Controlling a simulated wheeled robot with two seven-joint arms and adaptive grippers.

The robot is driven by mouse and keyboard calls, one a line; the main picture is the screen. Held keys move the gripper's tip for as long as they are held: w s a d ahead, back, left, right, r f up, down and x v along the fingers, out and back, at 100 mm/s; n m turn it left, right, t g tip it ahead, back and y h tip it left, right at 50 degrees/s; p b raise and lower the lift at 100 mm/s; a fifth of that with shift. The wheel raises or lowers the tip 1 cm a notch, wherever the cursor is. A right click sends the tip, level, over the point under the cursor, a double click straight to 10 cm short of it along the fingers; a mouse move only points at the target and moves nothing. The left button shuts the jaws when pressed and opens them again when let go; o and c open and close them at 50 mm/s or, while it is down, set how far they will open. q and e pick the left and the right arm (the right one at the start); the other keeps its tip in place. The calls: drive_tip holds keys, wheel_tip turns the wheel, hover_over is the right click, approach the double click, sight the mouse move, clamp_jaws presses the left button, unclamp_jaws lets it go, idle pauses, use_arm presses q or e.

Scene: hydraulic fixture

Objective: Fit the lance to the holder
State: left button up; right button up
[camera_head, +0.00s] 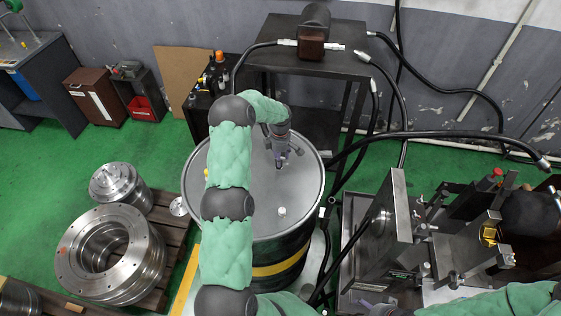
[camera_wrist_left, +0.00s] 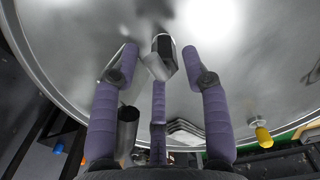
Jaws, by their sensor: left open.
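My left gripper (camera_head: 283,160) hangs over the grey drum lid, its purple fingers spread and holding nothing that I can make out. In the left wrist view the open fingers (camera_wrist_left: 160,60) stand around a short silver fitting (camera_wrist_left: 163,55) in front of the lid; I cannot tell whether they touch it. A black hose with a silver end (camera_head: 335,47), possibly the lance, lies on the dark table by a brown block (camera_head: 311,42), possibly the holder. My right gripper (camera_head: 376,308) shows only in part at the bottom edge; its fingers are mostly cut off.
The drum (camera_head: 300,190) has a small silver bung (camera_head: 282,211) on its lid. A steel fixture (camera_head: 395,225) stands to the right, with a black hose (camera_head: 440,135) running behind it. A pallet (camera_head: 180,235) with metal rings is at left. Green floor is free behind the pallet.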

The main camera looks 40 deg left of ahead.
use_arm(q)
drive_tip(key=shift+s+d+f, duration=0.1)
drive_tip(key=shift+d+f, duration=0.15)
drive_tip(key=shift+f, duration=0.05)
